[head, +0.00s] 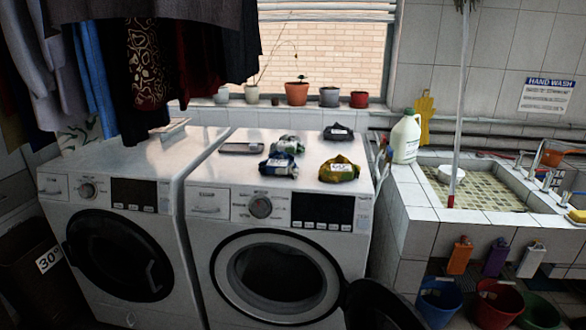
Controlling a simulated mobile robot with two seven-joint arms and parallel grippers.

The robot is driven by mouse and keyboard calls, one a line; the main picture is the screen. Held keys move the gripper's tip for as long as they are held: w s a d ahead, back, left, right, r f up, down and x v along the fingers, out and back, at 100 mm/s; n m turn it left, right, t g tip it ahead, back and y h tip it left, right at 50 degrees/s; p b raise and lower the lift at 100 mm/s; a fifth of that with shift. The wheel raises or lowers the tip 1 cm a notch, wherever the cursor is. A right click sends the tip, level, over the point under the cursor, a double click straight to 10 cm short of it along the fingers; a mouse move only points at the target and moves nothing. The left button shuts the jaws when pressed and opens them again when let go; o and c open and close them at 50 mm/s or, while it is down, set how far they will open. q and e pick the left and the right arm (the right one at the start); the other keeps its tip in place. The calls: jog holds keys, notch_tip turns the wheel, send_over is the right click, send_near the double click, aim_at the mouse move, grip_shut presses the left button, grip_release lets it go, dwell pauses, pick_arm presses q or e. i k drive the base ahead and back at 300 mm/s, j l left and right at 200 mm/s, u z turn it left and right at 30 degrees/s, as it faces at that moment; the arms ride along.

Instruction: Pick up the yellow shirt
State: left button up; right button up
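The yellow shirt (339,170) lies folded or bunched, with a white label, on top of the right washing machine (220,174), near its front right part. Neither of my grippers shows in the head view, and nothing touches the yellow shirt.
The right machine's round door (378,305) stands open at the lower right. The left machine's (125,255) door looks shut. A white-green jug (405,138) stands on the tiled sink edge (400,185). Clothes (150,60) hang at upper left. Buckets (497,302) stand below the sink.

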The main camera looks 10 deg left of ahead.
aim_at(339, 167)
jog(key=i+j+z, duration=0.25)
jog(key=i+j, duration=0.2)
jog(key=i, duration=0.25)
jog(key=i+j+z, duration=0.25)
jog(key=i+j, duration=0.35)
jog(key=i, duration=0.1)
